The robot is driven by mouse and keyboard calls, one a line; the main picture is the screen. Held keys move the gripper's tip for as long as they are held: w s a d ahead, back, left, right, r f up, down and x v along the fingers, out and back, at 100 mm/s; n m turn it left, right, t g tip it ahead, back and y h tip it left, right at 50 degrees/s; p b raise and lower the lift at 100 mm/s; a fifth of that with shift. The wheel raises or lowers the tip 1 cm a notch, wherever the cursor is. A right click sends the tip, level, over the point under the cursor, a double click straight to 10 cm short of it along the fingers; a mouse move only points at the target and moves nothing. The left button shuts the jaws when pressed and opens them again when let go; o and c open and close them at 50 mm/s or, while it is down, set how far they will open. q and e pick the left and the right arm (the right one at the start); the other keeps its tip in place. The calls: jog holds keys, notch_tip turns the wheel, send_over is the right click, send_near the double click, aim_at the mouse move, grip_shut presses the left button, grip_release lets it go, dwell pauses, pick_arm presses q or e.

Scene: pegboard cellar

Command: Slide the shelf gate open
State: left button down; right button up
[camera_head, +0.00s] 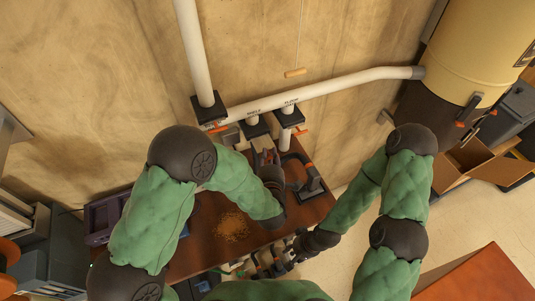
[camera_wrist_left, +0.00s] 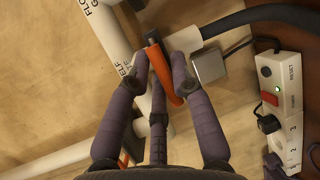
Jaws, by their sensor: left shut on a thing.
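The shelf gate's orange handle (camera_wrist_left: 163,72) shows in the left wrist view. It sits at a short white branch pipe (camera_wrist_left: 186,40) beside pipe lettering that partly reads "ELF". My left gripper (camera_wrist_left: 158,70) is shut on this handle, with fingers on both sides of it. In the head view my left gripper (camera_head: 266,160) is below the "SHELF" label on the white main pipe (camera_head: 335,88), and its fingers partly hide the gate. My right gripper (camera_head: 278,257) is low at the bench's front edge; its fingers are too small to read.
Another orange handle (camera_head: 302,131) is near the "FLOOR" branch. The brown bench (camera_head: 205,255) has a sawdust pile (camera_head: 232,226). A dark hose and a power strip (camera_wrist_left: 285,105) lie right of the gate. A large collector drum (camera_head: 475,55) stands at the right.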

pick_arm(q)
jog(key=shift+s+d+f, duration=0.2)
jog(key=shift+d+f, duration=0.05)
jog(key=c, duration=1.3)
grip_release()
jog(key=shift+o, duration=0.9)
jog(key=shift+d+r, duration=0.1)
jog(key=shift+d, duration=0.15)
jog(key=v, duration=1.2)
jog(key=shift+a, duration=0.15)
pick_arm(e)
jog(key=shift+d, duration=0.15)
